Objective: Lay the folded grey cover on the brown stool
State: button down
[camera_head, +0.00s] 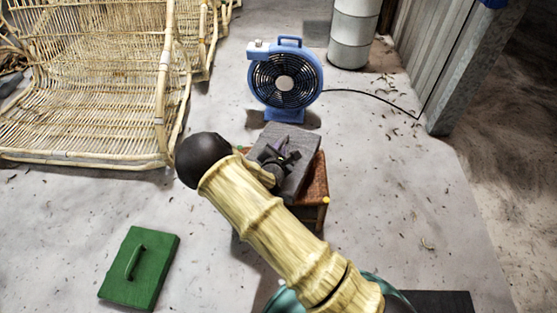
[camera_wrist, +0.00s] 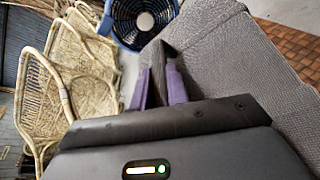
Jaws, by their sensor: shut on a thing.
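The folded grey cover (camera_head: 296,138) is a thick grey slab over the brown stool (camera_head: 318,192). The stool's woven brown top and a leg show past the cover's right and near edges. My gripper (camera_head: 279,152) is at the cover's left part, shut on it. In the wrist view the grey cover (camera_wrist: 235,60) fills the right side, and the purple fingers of my gripper (camera_wrist: 160,82) are at its left edge. The stool's woven top (camera_wrist: 295,45) shows beyond it. I cannot tell whether the cover touches the stool. My arm hides part of the stool.
A blue fan (camera_head: 285,82) stands just behind the stool, its black cable running right. Rattan chairs (camera_head: 90,90) fill the upper left. A green box with a handle (camera_head: 155,268) lies at lower left. A white cylinder (camera_head: 353,35) stands at the back. Floor to the right is clear.

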jog(key=shift+f+b, duration=1.45)
jog(key=shift+f, duration=0.95)
jog(key=shift+f, duration=0.25)
jog(key=c, duration=1.4)
grip_release()
jog(key=shift+o, duration=0.2)
